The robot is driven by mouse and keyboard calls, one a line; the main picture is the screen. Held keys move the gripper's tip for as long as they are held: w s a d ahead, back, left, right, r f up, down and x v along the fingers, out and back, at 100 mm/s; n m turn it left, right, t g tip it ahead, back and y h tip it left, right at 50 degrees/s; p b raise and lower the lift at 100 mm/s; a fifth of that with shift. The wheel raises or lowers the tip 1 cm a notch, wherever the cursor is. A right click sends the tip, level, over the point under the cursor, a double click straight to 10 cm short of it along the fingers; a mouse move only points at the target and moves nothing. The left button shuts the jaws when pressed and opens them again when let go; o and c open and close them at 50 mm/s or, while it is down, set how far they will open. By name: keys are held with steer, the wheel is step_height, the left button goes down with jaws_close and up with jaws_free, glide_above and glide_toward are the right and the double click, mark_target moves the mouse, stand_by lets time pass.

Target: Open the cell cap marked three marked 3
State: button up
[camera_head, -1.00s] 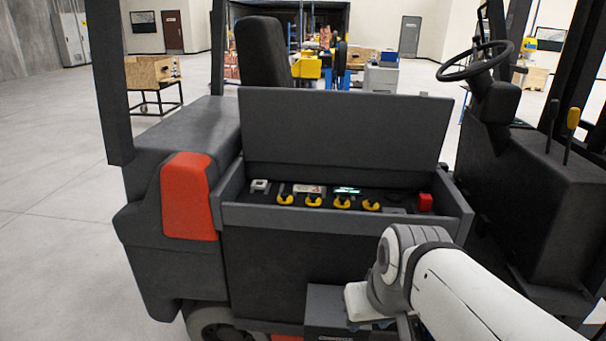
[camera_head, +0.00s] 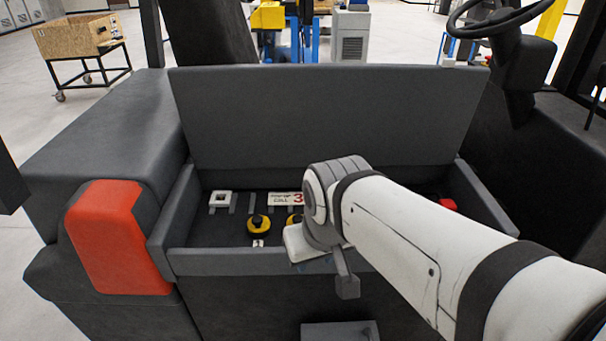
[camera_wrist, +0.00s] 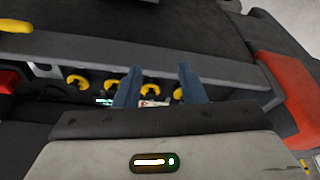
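The open battery compartment holds a row of yellow cell caps; one (camera_head: 260,222) shows clearly and another (camera_head: 294,219) is partly behind my arm. A white label (camera_head: 283,198) with a red 3 lies behind them; which cap it marks, I cannot tell. In the wrist view my gripper (camera_wrist: 160,88) has two blue fingers spread apart with nothing held. A yellow cap (camera_wrist: 150,90) shows between the fingers, with the label (camera_wrist: 153,103) beside it. More caps, one (camera_wrist: 112,86) beside the left finger, show further left. The other caps are hidden by my arm in the head view.
The raised grey lid (camera_head: 320,120) stands behind the compartment. Grey walls (camera_head: 230,262) border it. A white fitting (camera_head: 220,199) sits at its left and a red block (camera_head: 448,204) at its right. A steering wheel (camera_head: 500,12) is at upper right.

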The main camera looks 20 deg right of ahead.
steer(key=shift+w, duration=0.1)
steer(key=shift+o, duration=1.2)
steer(key=shift+w+d+f, duration=0.1)
steer(key=shift+w+d, duration=0.05)
steer(key=shift+w, duration=0.05)
steer(key=shift+o, duration=0.2)
steer(key=w+d+f+m+b, duration=0.1)
steer(key=w+m+b, duration=0.1)
steer(key=w, duration=0.1)
steer(key=w+d+f+m+h+b, duration=0.1)
steer(key=w+d+m+b, duration=0.1)
steer(key=w, duration=0.1)
steer(key=w+d+f+m+h+b, duration=0.1)
steer(key=w+d+m+b, duration=0.1)
steer(key=w+m+b, duration=0.1)
steer(key=shift+w+g, duration=0.3)
steer(key=shift+w, duration=0.25)
steer(key=w+d+f+m+b, duration=0.1)
steer(key=w+d+f, duration=0.1)
steer(key=w+f, duration=0.1)
steer(key=w+d+f+m+h+b, duration=0.1)
steer(key=w+d+f+m, duration=0.1)
steer(key=d+f, duration=0.1)
steer(key=w+d+f+m+h+b, duration=0.1)
steer(key=w+d+f+m, duration=0.1)
steer(key=w+d+f, duration=0.1)
steer(key=shift+w+g, duration=0.3)
steer(key=shift+w, duration=0.05)
